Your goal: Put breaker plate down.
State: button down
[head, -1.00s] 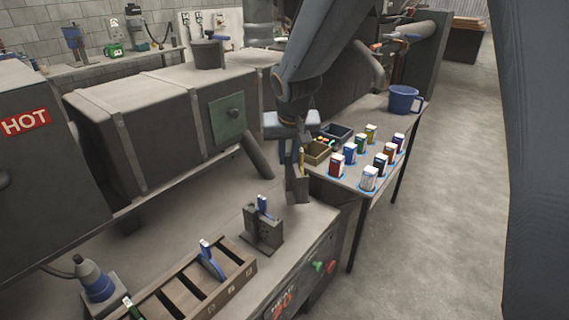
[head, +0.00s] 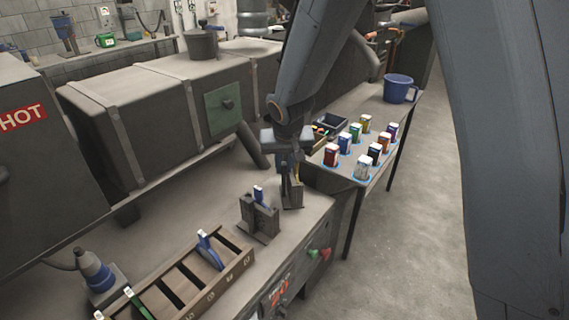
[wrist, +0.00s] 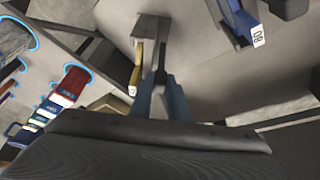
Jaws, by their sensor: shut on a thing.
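My gripper (head: 291,172) is shut on a grey block-like piece (head: 292,194) with a yellow strip, which I take to be the breaker plate. It hangs below the fingers, low at the far right corner of the grey bench (head: 215,215). I cannot tell whether its underside touches the bench. In the wrist view the fingers (wrist: 160,82) point at the grey piece (wrist: 151,25), with the yellow strip (wrist: 135,75) beside them.
A grey stand (head: 260,220) holding a blue-handled piece is left of my gripper. A slotted wooden rack (head: 238,276) lies in front. A side table (head: 372,93) with several coloured tubs and a blue mug (head: 398,88) is to the right. Bare bench lies around the stand.

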jog(key=c, duration=1.7)
grip_release()
jog(key=shift+f, duration=0.1)
jog(key=shift+r, duration=0.35)
jog(key=b+v, duration=0.2)
jog(key=v, duration=0.9)
jog(key=shift+s+r+b, duration=0.25)
jog(key=shift+b, duration=0.05)
jog(key=s+d+f+g, duration=0.1)
jog(key=s+d+f, duration=0.2)
jog(key=s+d, duration=0.3)
jog(key=s+d+f+m+g, duration=0.1)
jog(key=s+d+f, duration=0.3)
jog(key=s+d, duration=0.1)
jog(key=s+d+f+g, duration=0.1)
jog(key=s+d+f, duration=0.2)
jog(key=s+d, duration=0.3)
jog(key=shift+s+d+f+h, duration=0.15)
jog(key=shift+s+d+h, duration=0.15)
jog(key=shift+d, duration=0.2)
